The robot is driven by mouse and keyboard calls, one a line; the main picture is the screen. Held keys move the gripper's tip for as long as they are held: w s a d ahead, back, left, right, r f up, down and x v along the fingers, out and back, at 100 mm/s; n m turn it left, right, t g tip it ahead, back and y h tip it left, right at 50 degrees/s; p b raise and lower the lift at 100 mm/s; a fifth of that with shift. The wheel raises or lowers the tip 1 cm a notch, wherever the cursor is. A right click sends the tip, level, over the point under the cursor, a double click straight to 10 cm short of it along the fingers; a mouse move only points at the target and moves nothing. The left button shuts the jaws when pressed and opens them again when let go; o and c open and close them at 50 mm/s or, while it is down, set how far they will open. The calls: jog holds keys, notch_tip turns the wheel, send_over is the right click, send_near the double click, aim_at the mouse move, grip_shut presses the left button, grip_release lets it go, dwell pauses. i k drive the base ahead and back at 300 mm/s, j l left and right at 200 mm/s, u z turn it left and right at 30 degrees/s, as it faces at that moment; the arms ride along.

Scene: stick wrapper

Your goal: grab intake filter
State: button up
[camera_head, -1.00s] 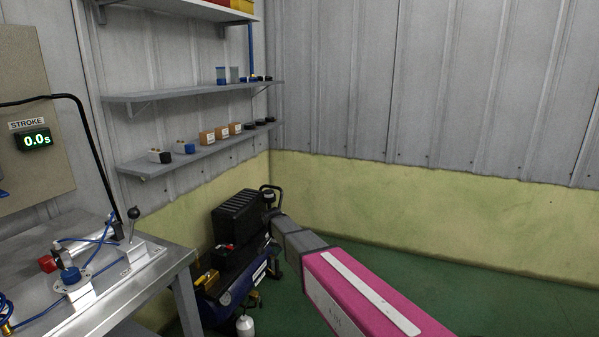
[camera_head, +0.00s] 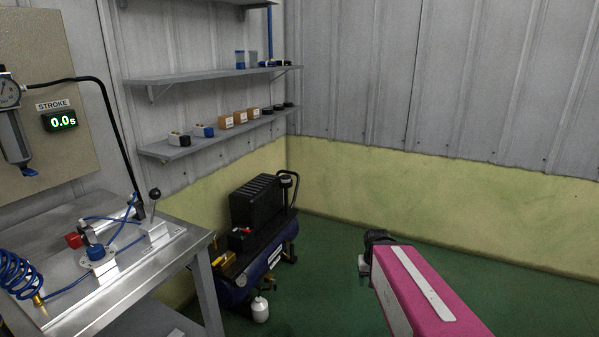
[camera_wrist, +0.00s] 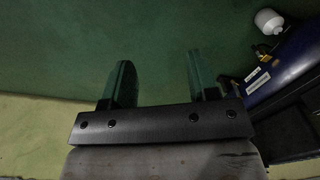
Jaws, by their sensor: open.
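I cannot single out the intake filter for sure. A small black round part (camera_head: 286,179) sits at the far end of the black-and-blue compressor (camera_head: 262,255), beside its handle; black discs (camera_head: 278,107) also lie on the lower shelf. Either could be a filter. My gripper (camera_wrist: 157,78) shows in the wrist view with its two fingers wide apart and nothing between them. It is over bare green floor, with the compressor's blue tank (camera_wrist: 288,68) to the right.
A metal bench (camera_head: 120,270) with valves and blue hoses stands at the left. The lower shelf (camera_head: 205,140) carries boxes and small parts; the upper shelf (camera_head: 190,77) has blue containers. Green floor at the right is clear.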

aim_at(286, 178)
jog(key=i+l+u, duration=0.25)
jog(key=i+l, duration=0.15)
jog(key=i+l+u, duration=0.25)
jog(key=i+l, duration=0.15)
jog(key=i+l+u, duration=0.25)
jog(key=l, duration=0.35)
jog(key=i+j, duration=0.05)
jog(key=i, duration=0.05)
